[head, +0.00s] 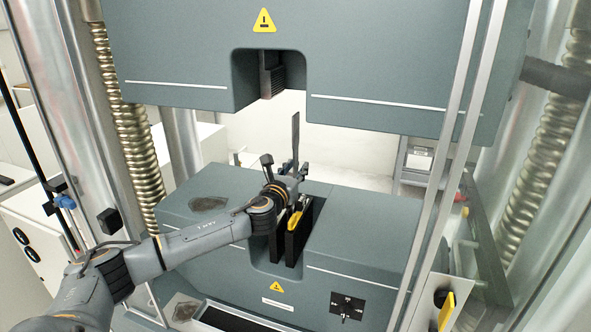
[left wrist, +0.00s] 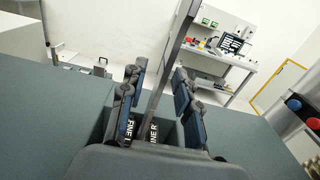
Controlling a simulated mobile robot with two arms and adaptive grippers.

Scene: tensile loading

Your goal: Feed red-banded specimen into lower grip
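A flat grey strip, the specimen (head: 295,136), stands upright above the lower grip (head: 291,240), a slot with black jaws and a yellow part. No red band can be made out on it. In the left wrist view the specimen (left wrist: 172,55) looks tilted, and its lower end runs down between the dark jaws marked "FINE" (left wrist: 150,131). My left gripper (head: 283,170) is just above the lower grip. In the left wrist view the left gripper (left wrist: 158,88) has its fingers apart on either side of the strip, with gaps showing. My right gripper is not in view.
The upper crosshead (head: 190,50) hangs above with the upper grip (head: 270,78) in its recess. Metal columns and ribbed screw covers (head: 130,120) flank the machine. The lower block's top (head: 365,215) is clear on the right. A workbench (left wrist: 215,58) stands behind.

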